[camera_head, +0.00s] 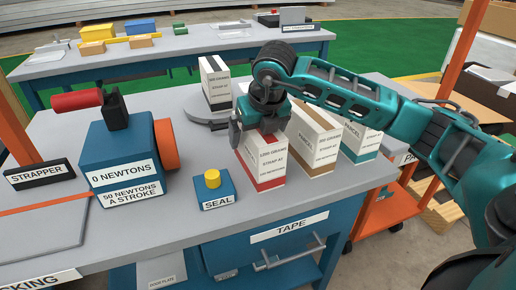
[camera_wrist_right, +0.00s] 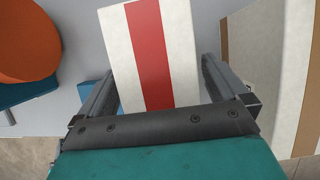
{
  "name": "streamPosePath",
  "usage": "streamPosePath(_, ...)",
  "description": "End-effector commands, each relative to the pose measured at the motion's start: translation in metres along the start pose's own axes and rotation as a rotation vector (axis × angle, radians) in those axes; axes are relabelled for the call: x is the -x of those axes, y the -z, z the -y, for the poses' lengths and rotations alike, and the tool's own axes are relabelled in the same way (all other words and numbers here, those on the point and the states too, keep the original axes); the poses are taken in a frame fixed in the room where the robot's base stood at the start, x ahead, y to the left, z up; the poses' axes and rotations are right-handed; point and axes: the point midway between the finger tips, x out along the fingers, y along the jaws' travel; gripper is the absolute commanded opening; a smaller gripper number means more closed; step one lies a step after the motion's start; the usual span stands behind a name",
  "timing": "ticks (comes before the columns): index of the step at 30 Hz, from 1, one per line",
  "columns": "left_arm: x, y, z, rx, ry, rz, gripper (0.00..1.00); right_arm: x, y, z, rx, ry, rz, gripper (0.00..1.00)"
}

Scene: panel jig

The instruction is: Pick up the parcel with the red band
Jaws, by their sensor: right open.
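The parcel with the red band (camera_head: 263,164) stands upright on the grey workbench (camera_head: 200,222), a white box with a red strip along its lower edge. My right gripper (camera_head: 252,128) is at its top, coming in from the right. In the right wrist view the parcel (camera_wrist_right: 185,45) shows its white top with a wide red stripe. The open fingers of the right gripper (camera_wrist_right: 160,68) lie on either side of it, with a gap visible on the left. Whether the right finger touches it I cannot tell. My left gripper is not in view.
A brown-banded parcel (camera_head: 312,143) stands close on the right, a teal-banded one (camera_head: 357,142) beyond it. A black-banded parcel (camera_head: 214,80) stands on a round grey plate behind. The blue SEAL box (camera_head: 216,193) and strapper machine (camera_head: 118,155) stand left.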

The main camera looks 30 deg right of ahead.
Motion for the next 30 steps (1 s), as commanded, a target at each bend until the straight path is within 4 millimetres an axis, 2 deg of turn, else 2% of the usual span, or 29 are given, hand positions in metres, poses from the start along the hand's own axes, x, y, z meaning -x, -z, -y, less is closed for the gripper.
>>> streamPosePath(14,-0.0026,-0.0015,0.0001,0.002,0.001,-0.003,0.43,-0.0021,0.0008,-0.0003,0.000,-0.001,0.000,1.00)
streamPosePath(30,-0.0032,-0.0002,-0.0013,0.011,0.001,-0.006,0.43,-0.0022,0.0010,-0.0002,0.000,0.000,0.000,0.49)
